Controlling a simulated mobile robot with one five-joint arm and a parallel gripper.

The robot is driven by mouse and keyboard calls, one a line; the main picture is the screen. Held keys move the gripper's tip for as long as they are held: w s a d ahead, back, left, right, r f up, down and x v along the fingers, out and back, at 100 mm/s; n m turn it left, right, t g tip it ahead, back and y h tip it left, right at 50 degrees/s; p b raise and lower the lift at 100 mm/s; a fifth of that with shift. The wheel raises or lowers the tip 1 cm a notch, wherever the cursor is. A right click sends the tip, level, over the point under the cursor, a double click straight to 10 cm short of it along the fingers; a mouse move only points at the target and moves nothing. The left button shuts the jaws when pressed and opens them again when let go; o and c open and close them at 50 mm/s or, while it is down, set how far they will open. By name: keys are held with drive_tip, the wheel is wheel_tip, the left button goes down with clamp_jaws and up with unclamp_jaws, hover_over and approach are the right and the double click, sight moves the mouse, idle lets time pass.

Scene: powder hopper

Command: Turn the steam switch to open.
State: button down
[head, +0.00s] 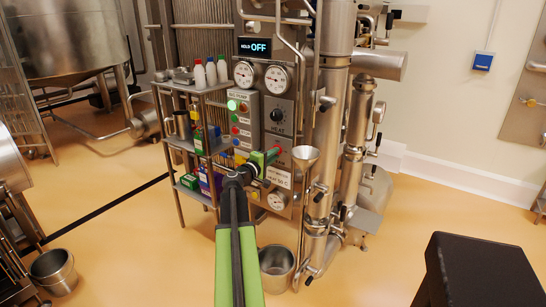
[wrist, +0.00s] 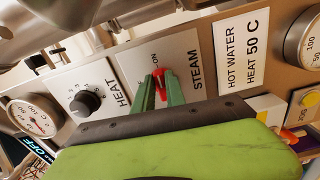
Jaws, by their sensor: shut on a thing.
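The steam switch is a red handle (wrist: 162,82) on a light plate labelled STEAM (wrist: 196,70), with the mark ON beside it in the wrist view. My gripper (wrist: 161,92) has its two green fingers on either side of the red handle, shut on it. The fingers hide part of the handle, so its exact angle is hard to read. In the head view my gripper (head: 268,157) reaches the panel below the HEAT dial, and a little red of the switch (head: 278,150) shows at its tip.
The HEAT knob (wrist: 85,103) sits beside the steam plate. A hot water label (wrist: 241,54) is on its other side.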

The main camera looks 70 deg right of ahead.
drive_tip(key=shift+w+m, duration=0.1)
drive_tip(key=shift+m, duration=0.2)
idle(0.4)
drive_tip(key=c, duration=1.5)
unclamp_jaws()
drive_tip(key=shift+f, duration=0.1)
drive_tip(key=shift+o, duration=0.5)
drive_tip(key=shift+a, duration=0.1)
drive_tip(key=v, duration=1.7)
drive_tip(key=shift+a, duration=0.2)
drive_tip(key=shift+w, duration=0.1)
